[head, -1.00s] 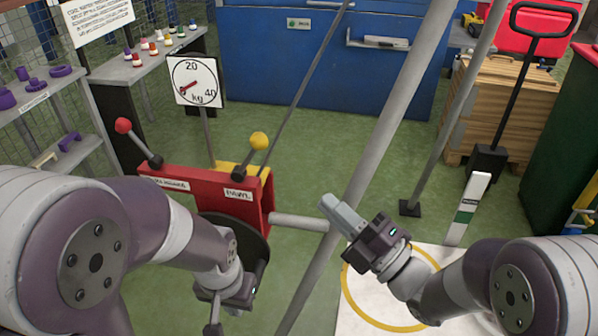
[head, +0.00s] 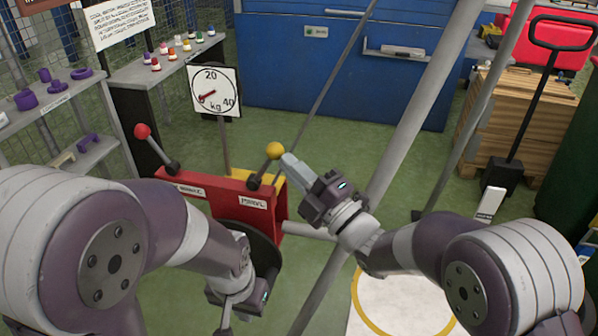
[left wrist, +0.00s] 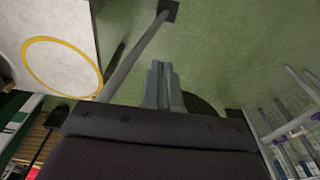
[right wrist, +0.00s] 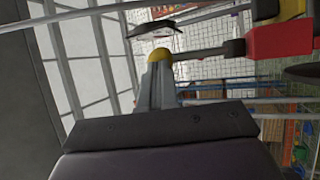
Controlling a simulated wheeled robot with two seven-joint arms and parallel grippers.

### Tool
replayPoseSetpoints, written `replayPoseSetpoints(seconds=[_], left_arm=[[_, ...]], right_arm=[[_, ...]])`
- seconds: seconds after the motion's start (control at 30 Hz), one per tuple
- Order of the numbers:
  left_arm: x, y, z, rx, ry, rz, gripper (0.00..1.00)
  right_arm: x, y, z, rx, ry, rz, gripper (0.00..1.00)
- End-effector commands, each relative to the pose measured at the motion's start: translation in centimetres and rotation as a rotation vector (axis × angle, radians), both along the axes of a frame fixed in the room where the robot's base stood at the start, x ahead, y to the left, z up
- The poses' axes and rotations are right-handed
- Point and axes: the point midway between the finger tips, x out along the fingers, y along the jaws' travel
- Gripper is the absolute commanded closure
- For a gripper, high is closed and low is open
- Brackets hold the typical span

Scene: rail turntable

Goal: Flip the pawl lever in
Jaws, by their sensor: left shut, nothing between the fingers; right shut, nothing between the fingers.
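The pawl lever is a dark rod with a yellow ball knob (head: 275,150) on the right end of the red housing (head: 225,196), above a label that seems to read PAWL. My right gripper (head: 288,160) is shut and empty, its fingertips right beside the yellow knob; I cannot tell whether they touch. In the right wrist view the yellow knob (right wrist: 159,57) is just beyond the fingertips, with its dark rod running right to the red housing (right wrist: 278,45). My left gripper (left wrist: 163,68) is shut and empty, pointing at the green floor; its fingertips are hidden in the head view.
A second lever with a red ball knob (head: 142,131) is on the housing's left. A dial scale (head: 213,91) stands behind. A grey diagonal pole (head: 410,105) passes right of my right gripper. A white pad with a yellow ring (head: 385,315) lies at lower right.

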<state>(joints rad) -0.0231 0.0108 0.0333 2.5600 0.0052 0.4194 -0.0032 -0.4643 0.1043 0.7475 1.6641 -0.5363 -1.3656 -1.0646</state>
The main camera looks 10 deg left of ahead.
Motion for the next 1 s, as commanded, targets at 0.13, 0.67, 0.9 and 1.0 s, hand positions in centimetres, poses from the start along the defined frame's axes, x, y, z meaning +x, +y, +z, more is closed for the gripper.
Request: replayPoseSetpoints(seconds=[0.13,0.67,0.9,1.0], left_arm=[[0.0,0.0,0.0,0.0,0.0,0.0,1.0],[0.0,0.0,3.5,0.0,0.0,0.0,1.0],[0.0,0.0,6.8,0.0,0.0,0.0,1.0],[0.0,0.0,8.4,0.0,0.0,0.0,1.0]], right_arm=[[0.0,0.0,0.0,0.0,0.0,0.0,1.0],[0.0,1.8,2.6,-0.217,0.004,0.002,1.0],[0.1,4.0,4.1,-0.444,0.012,0.001,1.0],[0.1,5.0,4.7,-0.538,0.014,0.002,1.0]])
